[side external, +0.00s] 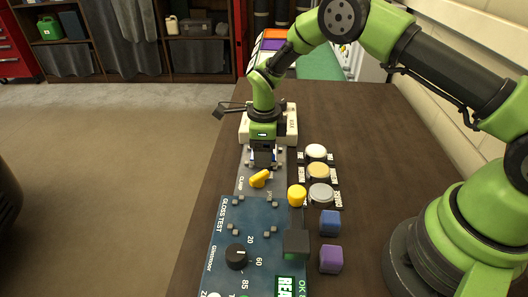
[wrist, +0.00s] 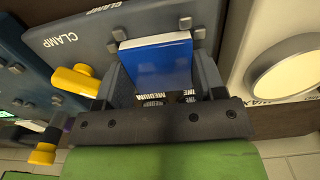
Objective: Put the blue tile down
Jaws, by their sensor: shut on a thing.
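The blue tile (wrist: 157,64) is between the two fingers of my gripper (wrist: 163,70) in the wrist view, with its broad blue face and a white top edge showing. My gripper (side external: 262,163) is shut on it and points down over the far end of the grey clamp plate (side external: 246,184) in the side view. Small grey studs (wrist: 119,35) stand close to the tile's far edge. In the side view the gripper mostly hides the tile. I cannot tell whether the tile touches the plate.
A yellow clamp knob (side external: 260,178) and the blue gloss test panel (side external: 225,225) lie nearer. A white device (side external: 286,125) stands just behind the gripper. Round buttons (side external: 319,171), a blue block (side external: 330,222) and a purple block (side external: 331,259) are to the right. The dark table (side external: 360,130) is clear farther right.

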